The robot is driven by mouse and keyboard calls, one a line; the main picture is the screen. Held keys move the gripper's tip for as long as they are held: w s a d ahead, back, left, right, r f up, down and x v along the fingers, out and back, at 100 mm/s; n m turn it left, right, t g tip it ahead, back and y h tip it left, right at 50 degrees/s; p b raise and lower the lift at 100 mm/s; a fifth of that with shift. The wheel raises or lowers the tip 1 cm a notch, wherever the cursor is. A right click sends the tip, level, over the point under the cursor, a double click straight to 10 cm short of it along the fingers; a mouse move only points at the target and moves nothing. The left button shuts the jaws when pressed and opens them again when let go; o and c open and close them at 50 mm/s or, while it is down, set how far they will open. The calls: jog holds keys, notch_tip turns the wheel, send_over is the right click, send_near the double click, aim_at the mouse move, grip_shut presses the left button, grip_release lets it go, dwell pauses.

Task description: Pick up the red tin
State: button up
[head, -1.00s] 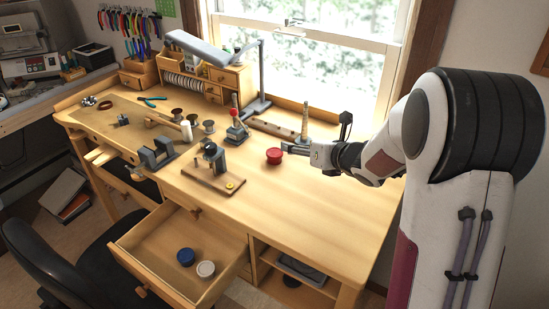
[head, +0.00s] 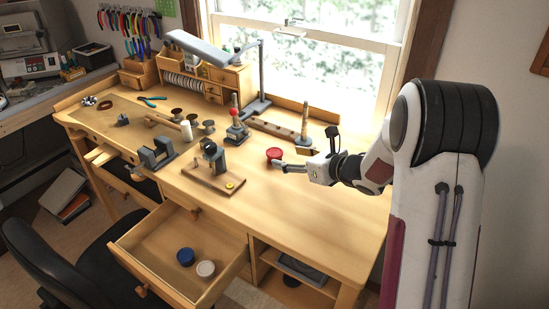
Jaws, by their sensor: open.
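The red tin (head: 273,153) is a small round tin standing on the wooden workbench, right of the middle of the head view. My gripper (head: 285,164) reaches in from the right, low over the bench, with its fingers pointing left. Its fingertips are at the tin's right and near side, very close to it. The gripper is open. I cannot tell whether a finger touches the tin or whether the tin sits between the fingers.
An open drawer (head: 150,243) juts out at the front, with a blue tin (head: 185,257) and a white tin (head: 206,268) in it. A wooden stand with a tool (head: 212,178) is left of the red tin. A ring mandrel (head: 304,122) stands behind. The front right bench top is clear.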

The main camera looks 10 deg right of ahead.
aim_at(280, 156)
jog(key=shift+x, duration=0.85)
jog(key=shift+w+f, duration=0.1)
jog(key=shift+x, duration=2.5)
jog(key=c, duration=1.2)
